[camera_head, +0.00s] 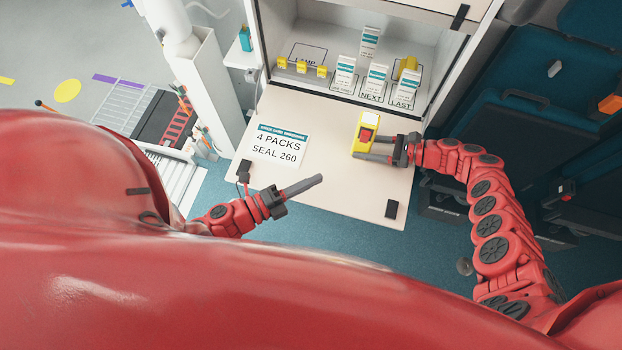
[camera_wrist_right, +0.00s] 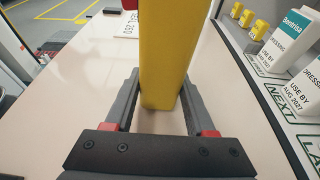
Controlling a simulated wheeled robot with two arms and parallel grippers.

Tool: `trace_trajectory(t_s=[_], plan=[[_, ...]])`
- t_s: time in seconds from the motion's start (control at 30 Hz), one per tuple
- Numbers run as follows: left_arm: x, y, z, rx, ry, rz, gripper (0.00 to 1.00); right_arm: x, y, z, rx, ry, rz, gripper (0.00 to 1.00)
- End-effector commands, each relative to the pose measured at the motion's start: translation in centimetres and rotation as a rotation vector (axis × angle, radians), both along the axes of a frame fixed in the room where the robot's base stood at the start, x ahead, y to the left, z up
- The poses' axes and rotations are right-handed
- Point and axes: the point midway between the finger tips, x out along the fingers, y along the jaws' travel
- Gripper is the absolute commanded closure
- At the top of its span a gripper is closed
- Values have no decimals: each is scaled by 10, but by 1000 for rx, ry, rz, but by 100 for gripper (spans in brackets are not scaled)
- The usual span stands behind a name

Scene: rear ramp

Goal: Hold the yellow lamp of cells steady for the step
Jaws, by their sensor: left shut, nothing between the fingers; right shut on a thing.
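The yellow lamp (camera_head: 364,132), a block with a red and white patch on its top, stands on the pale fold-down shelf (camera_head: 330,188). My right gripper (camera_head: 373,148) is shut on it from the right. In the right wrist view the yellow lamp (camera_wrist_right: 168,55) rises between the two fingers of the right gripper (camera_wrist_right: 162,105); its top is cut off by the frame. My left gripper (camera_head: 303,186) is shut and empty near the front left edge of the shelf, away from the lamp.
A card (camera_head: 276,146) reading "4 PACKS SEAL 260" lies left of the lamp. White dressing packs (camera_head: 375,78) and small yellow items (camera_head: 302,67) stand in the cabinet behind. Black latches sit at the shelf's front corners. The shelf's front right is clear.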

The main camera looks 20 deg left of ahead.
Motion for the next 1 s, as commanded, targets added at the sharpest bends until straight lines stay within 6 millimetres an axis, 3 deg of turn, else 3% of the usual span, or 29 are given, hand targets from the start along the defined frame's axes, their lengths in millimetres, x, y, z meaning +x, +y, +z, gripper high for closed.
trace_trajectory(t_s=[0.37, 0.4, 0.57, 1.0], plan=[[-1, 0, 0, -1, -1, -2, 100, 0, 0, 0, 1, 0, 0, 76], [-1, 0, 0, -1, -1, -2, 100, 0, 0, 0, 1, 0, 0, 38], [-1, 0, 0, -1, -1, -2, 100, 0, 0, 0, 0, 0, 0, 10], [-1, 0, 0, -1, -1, -2, 100, 1, -8, 2, 0, 0, -1, 10]])
